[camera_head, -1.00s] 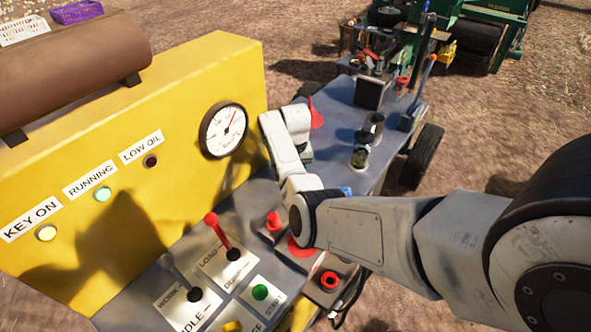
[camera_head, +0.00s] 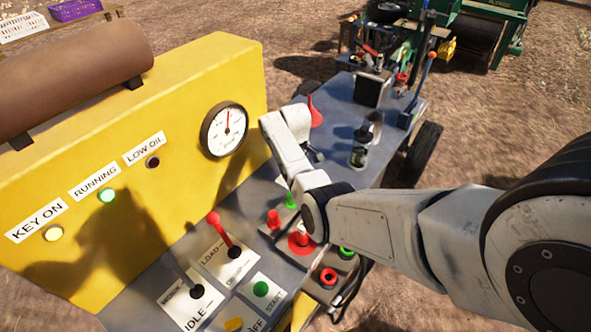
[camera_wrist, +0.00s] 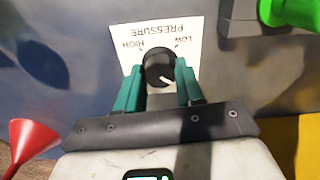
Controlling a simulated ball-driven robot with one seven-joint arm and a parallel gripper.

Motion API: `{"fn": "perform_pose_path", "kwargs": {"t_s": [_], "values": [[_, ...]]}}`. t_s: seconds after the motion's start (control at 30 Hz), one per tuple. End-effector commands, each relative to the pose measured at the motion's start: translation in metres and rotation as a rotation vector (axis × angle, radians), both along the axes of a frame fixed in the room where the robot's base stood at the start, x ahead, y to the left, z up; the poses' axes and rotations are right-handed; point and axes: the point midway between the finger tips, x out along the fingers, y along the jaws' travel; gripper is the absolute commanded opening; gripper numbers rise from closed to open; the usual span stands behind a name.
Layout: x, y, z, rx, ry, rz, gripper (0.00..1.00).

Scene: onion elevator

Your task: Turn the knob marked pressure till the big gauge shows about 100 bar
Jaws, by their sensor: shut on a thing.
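The black pressure knob (camera_wrist: 157,66) shows in the wrist view on a white label (camera_wrist: 160,28) reading PRESSURE, HIGH and LOW, seen upside down. A pale mark on the knob points to the lower right of the picture. My gripper (camera_wrist: 158,78) is shut on the knob, one teal finger on each side. In the head view my arm hides the knob and the fingers. The big round gauge (camera_head: 225,129) is on the yellow panel (camera_head: 120,155). Its needle points nearly straight up; the numbers are too small to read.
A red-knobbed lever (camera_head: 222,233), a green button (camera_head: 260,289) and a red mushroom button (camera_head: 300,242) sit on the console left of and below my arm. A red funnel (camera_wrist: 34,138) and a green part (camera_wrist: 288,13) are near my gripper.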

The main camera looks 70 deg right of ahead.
Motion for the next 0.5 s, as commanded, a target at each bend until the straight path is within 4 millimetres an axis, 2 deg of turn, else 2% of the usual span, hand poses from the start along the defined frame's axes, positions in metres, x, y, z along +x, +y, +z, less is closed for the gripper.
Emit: {"fn": "perform_pose_path", "kwargs": {"t_s": [0.2,0.5], "values": [[0.0011,-0.0011,0.0014,-0.002,-0.004,0.120,0.07],[0.0017,-0.0010,0.0016,-0.003,-0.005,0.199,0.07]]}}
